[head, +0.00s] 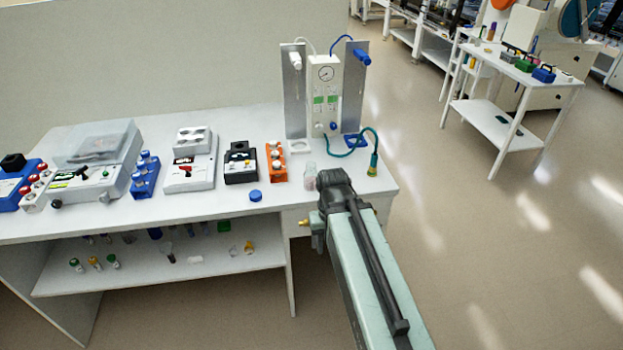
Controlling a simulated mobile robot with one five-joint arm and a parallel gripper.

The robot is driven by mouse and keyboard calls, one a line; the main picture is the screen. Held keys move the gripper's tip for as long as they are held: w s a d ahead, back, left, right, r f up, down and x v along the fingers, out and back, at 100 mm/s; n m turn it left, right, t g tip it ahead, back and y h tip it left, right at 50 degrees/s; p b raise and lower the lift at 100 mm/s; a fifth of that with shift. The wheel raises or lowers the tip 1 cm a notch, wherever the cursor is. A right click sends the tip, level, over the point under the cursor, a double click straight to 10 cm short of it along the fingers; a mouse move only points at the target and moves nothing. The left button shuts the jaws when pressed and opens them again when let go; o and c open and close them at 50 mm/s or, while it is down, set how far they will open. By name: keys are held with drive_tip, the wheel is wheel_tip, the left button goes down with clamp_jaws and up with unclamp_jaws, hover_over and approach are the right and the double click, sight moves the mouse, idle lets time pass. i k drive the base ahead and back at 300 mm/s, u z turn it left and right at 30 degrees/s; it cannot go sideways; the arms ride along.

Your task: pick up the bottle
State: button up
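A small clear bottle (310,176) with a pinkish lower part stands on the white bench near its front right. No cap shows on it. A blue round cap (255,196) lies on the bench to its left. My arm reaches in from the lower right, and my gripper (334,184) is at its dark far end, just right of the bottle in the picture. The arm hides the fingers, so I cannot see whether they are open or touch the bottle.
The white bench (210,207) holds an orange rack (276,162), a black device (241,163), a scale-like box (190,172) and blue racks. Behind the bottle stands a gauge panel (325,95) with a green hose (350,152). Small capped bottles sit on the lower shelf.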

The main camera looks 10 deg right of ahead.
sight(310, 175)
drive_tip(key=u, duration=3.5)
drive_tip(key=k, duration=1.8)
drive_tip(key=z, duration=0.6)
drive_tip(key=i, duration=1)
